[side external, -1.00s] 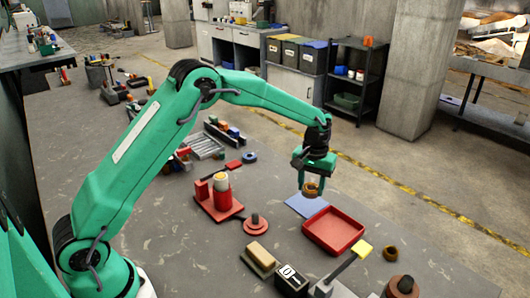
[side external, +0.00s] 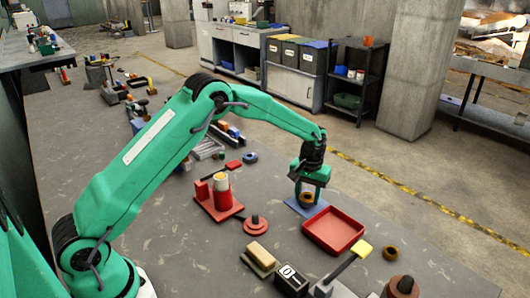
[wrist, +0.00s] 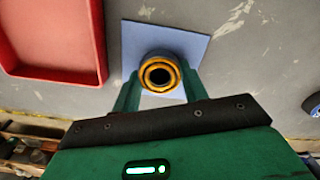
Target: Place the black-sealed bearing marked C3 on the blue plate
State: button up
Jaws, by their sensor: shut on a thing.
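My gripper (side external: 307,192) is shut on a ring-shaped bearing (side external: 307,198), which has an orange-yellow ring and a dark centre. The bearing also shows between the two green fingers in the wrist view (wrist: 160,64). Its C3 mark and the colour of its seal cannot be made out. The blue plate (side external: 300,211) is a flat square directly beneath the gripper. In the wrist view the bearing appears within the plate's outline (wrist: 196,50), towards its lower middle. I cannot tell whether the bearing touches the plate or hangs just above it.
A red tray (side external: 333,250) stands close beside the plate. A second orange-brown ring (side external: 390,254) lies to the tray's right. A red fixture with a cylinder (side external: 219,215) and a round red base with a peg (side external: 255,227) stand left. A yellow-topped block (side external: 262,252) is in front.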

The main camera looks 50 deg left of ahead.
jog(key=shift+f, duration=0.1)
jog(key=o, duration=1.2)
jog(key=shift+r, duration=6.15)
